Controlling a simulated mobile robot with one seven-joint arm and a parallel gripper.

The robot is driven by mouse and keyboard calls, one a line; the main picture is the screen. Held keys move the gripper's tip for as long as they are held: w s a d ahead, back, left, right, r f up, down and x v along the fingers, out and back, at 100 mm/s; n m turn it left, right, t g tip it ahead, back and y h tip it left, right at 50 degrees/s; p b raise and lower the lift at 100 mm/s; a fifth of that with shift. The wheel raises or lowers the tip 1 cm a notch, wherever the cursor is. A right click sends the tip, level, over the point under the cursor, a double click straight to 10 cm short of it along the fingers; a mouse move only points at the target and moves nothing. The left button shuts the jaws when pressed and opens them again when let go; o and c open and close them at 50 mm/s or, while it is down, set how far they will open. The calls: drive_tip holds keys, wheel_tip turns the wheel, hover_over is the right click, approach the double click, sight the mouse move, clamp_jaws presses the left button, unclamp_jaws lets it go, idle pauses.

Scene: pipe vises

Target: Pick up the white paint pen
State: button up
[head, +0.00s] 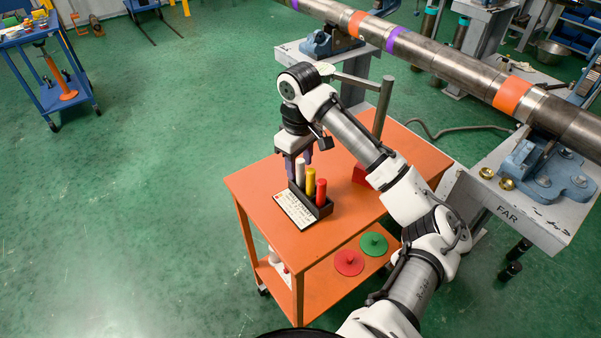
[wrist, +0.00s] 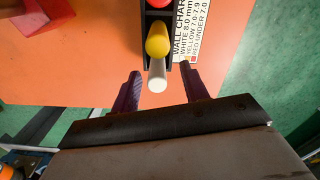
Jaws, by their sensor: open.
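The white paint pen (head: 300,172) stands upright in a black holder (head: 325,208) on the orange cart, beside a yellow pen (head: 310,182) and a red pen (head: 321,191). In the wrist view the white pen (wrist: 157,76) is nearest my gripper, with the yellow pen (wrist: 158,38) and the red pen (wrist: 158,3) beyond it. My gripper (wrist: 163,80) is open, its purple fingers on either side of the white pen with visible gaps, not touching it. In the head view my gripper (head: 300,160) points down at the pen's top.
A wall chart card (head: 294,209) lies against the holder. A red block (head: 361,173) sits on the orange cart top (head: 257,185) to the right. Red (head: 349,262) and green (head: 373,244) discs lie on the lower shelf. A large pipe (head: 440,58) rests on vises behind.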

sight(300, 170)
drive_tip(key=shift+w+d+f, duration=0.1)
drive_tip(key=shift+f, duration=1.6)
drive_tip(key=shift+c, duration=0.3)
clamp_jaws()
drive_tip(key=shift+r, duration=0.15)
